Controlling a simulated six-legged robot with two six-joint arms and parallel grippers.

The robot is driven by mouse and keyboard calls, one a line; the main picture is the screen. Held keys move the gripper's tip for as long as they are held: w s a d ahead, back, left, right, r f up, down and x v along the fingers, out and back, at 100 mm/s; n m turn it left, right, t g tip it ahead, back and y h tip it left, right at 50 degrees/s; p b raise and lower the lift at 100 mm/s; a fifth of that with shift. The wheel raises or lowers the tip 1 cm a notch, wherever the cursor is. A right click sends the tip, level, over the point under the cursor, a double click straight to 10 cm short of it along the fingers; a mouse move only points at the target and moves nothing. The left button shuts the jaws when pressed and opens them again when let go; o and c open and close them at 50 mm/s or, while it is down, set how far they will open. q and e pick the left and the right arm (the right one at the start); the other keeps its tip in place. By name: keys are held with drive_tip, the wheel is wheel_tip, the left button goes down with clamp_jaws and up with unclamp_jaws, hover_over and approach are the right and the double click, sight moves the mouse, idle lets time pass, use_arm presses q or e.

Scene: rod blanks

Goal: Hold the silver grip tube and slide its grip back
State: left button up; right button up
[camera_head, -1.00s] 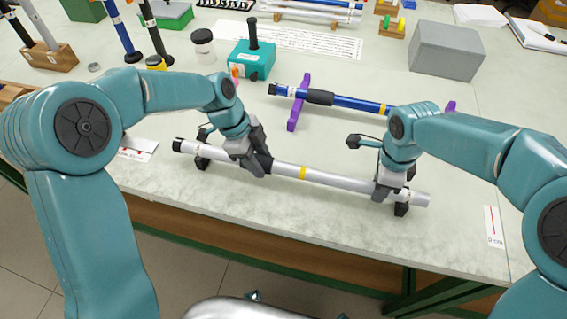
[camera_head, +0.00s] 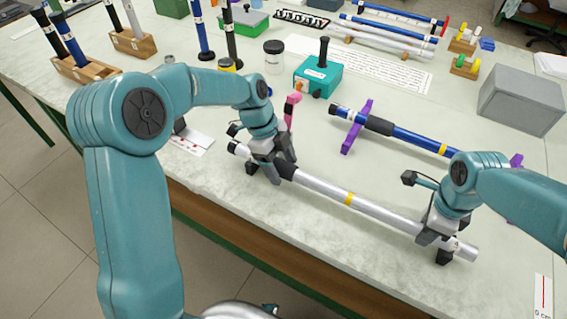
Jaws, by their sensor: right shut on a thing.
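The silver grip tube (camera_head: 390,217) lies slantwise along the front of the bench on black supports. It has a yellow band (camera_head: 349,198) near its middle and a black end at the left. Its dark grip (camera_head: 287,172) sits left of the band, partly hidden by my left gripper. My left gripper (camera_head: 279,168) is at the grip near the left support, its fingers apart on either side of the tube. My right gripper (camera_head: 440,240) is shut on the silver tube near its right end, just by the right support.
A blue tube (camera_head: 415,138) with a dark grip rests on purple supports (camera_head: 356,130) behind. A teal box (camera_head: 318,75) with a black handle, a pink piece (camera_head: 290,110), a jar (camera_head: 273,57) and a grey box (camera_head: 520,100) stand further back. The bench's front edge runs close below the silver tube.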

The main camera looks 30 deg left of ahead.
use_arm(q)
drive_tip(key=v, duration=1.2)
use_arm(e)
drive_tip(key=o, duration=1.2)
drive_tip(key=shift+c, duration=0.2)
